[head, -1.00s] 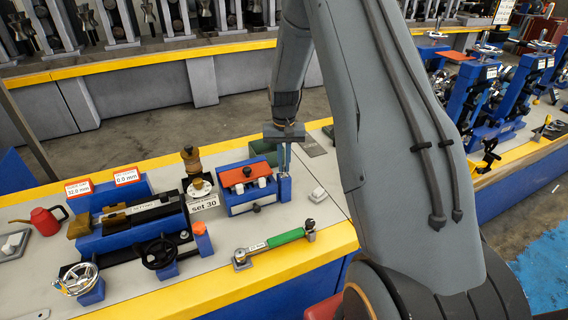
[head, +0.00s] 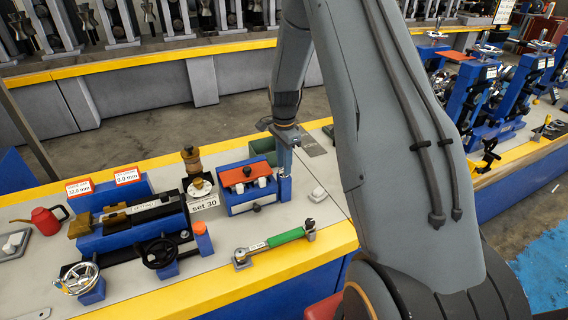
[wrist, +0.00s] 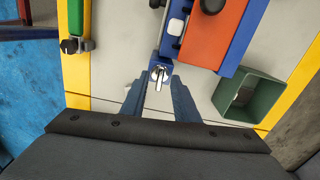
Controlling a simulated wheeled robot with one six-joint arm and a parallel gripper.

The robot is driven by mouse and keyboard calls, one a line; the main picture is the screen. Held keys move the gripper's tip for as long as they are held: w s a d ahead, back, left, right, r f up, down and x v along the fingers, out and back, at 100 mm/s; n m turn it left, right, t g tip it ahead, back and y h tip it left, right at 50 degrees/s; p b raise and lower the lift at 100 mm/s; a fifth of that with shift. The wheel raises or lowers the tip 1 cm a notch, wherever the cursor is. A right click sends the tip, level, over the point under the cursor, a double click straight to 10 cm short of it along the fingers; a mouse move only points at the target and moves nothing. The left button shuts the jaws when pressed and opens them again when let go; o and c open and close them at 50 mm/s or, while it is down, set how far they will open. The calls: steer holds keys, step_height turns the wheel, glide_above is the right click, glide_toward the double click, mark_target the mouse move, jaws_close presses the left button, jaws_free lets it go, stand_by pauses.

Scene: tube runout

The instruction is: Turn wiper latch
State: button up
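The wiper latch (wrist: 159,75) is a small silver knob with a short lever on a blue block at the end of the blue unit with the orange-red lid (wrist: 212,30). In the wrist view the lever points toward my gripper (wrist: 158,86). My gripper's two blue-grey fingers are apart, one on each side of the latch; contact cannot be told. In the head view my gripper (head: 285,158) points down above the right end of the blue unit (head: 248,202). The latch is hidden there behind my fingers.
A dark green open bin (wrist: 245,95) stands close to the right finger in the wrist view. A green-handled wrench (head: 285,238) lies near the bench's yellow front edge. A small white block (head: 318,195) sits right of the unit. A blue handwheel fixture (head: 135,230) stands left.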

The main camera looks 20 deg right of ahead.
steer(key=shift+r, duration=0.15)
steer(key=shift+r+p, duration=1.65)
steer(key=shift+r, duration=1.25)
step_height(320, 180, up, 7)
steer(key=b, duration=0.3)
steer(key=s+a+n, duration=0.4)
steer(key=s+n, duration=0.1)
steer(key=s, duration=0.3)
steer(key=s+a+n+t, duration=0.1)
steer(key=s+a+n, duration=0.3)
steer(key=s, duration=0.5)
steer(key=s+a+n+b, duration=0.1)
steer(key=s+a+n, duration=0.3)
steer(key=s+n, duration=0.4)
steer(key=shift+s+a+f, duration=0.25)
steer(key=shift+s+a, duration=0.15)
